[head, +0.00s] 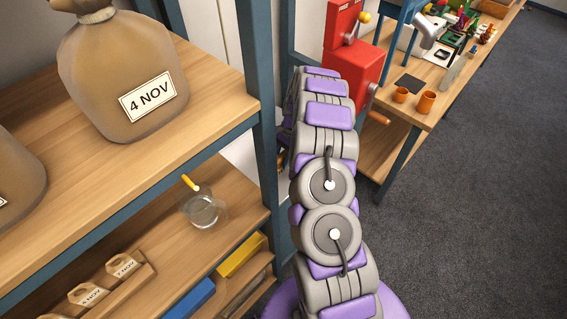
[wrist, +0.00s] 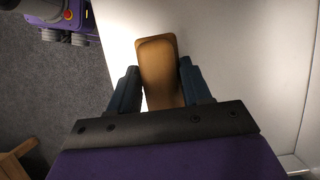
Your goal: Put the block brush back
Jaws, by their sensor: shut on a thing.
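The block brush shows in the wrist view as a tan-brown wooden block (wrist: 157,58) with rounded corners. My gripper (wrist: 158,82) is shut on it, with one dark blue finger along each side. The block reaches out past the fingertips, over or against a pale surface (wrist: 235,60). I cannot tell whether it touches that surface. Its bristles are not visible. In the head view my own arm hides the gripper and the brush.
In the head view a wooden shelf (head: 215,105) with a sack labelled 4 NOV (head: 110,60) stands left; a glass jar (head: 203,210) is on the lower shelf. A blue post (head: 262,100) is close to my arm. A workbench with a red machine (head: 352,65) stands behind. Carpet (head: 480,190) is clear at right.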

